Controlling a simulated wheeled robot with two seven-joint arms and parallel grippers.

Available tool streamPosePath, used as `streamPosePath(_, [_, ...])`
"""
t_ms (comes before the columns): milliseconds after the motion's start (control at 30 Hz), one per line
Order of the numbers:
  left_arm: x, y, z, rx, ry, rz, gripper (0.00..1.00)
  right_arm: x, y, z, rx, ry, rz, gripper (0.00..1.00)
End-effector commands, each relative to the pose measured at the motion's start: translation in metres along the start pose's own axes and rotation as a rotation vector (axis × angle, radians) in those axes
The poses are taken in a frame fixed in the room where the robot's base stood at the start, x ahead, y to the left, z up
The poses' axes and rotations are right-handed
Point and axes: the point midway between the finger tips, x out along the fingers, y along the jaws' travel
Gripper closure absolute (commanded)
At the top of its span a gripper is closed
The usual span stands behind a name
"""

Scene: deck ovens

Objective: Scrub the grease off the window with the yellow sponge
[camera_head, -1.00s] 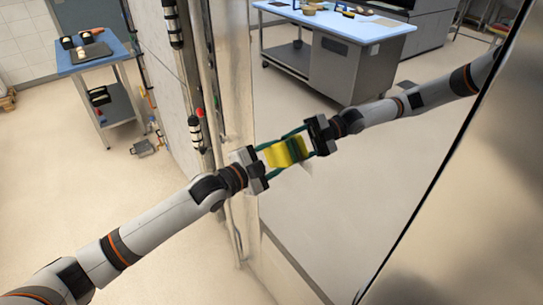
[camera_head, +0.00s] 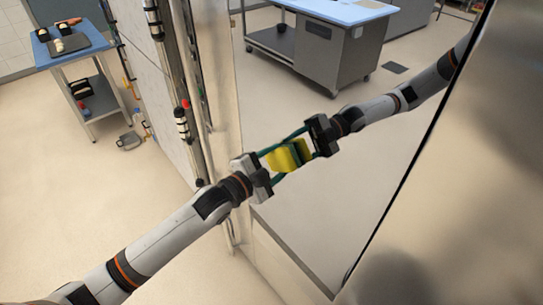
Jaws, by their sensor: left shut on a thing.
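My left gripper (camera_head: 268,169) is shut on the yellow sponge (camera_head: 282,160) and holds it up against or very close to the shiny window pane (camera_head: 330,220). Whether the sponge touches the pane I cannot tell for sure. The pane mirrors my arm, the gripper and the sponge, so a second arm seems to come from the upper right. That reflection stops at the pane's slanted right edge. No grease shows clearly on the pane, and part of it is hidden behind the sponge and gripper. My right gripper is not in view.
A blue-topped cart (camera_head: 62,58) with a dark tray (camera_head: 78,46) stands on the floor at the far left. A steel panel (camera_head: 450,210) fills the right side. Vertical pipes (camera_head: 180,115) run left of the pane.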

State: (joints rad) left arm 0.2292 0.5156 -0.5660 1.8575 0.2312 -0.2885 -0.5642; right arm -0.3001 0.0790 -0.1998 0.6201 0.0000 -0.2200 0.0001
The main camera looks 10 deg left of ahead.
Motion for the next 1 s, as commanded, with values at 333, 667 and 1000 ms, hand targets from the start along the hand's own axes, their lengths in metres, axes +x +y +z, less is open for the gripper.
streamPosePath(333, [-0.002, -0.016, 0.021, -0.003, -0.003, 0.0, 0.62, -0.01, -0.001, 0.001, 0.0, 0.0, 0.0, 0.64])
streamPosePath(667, [-0.004, -0.025, 0.032, -0.003, -0.002, -0.001, 0.62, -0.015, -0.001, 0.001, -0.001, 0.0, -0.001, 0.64])
streamPosePath(1000, [-0.008, -0.042, 0.052, -0.001, -0.002, 0.0, 0.62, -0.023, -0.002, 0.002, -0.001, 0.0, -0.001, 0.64])
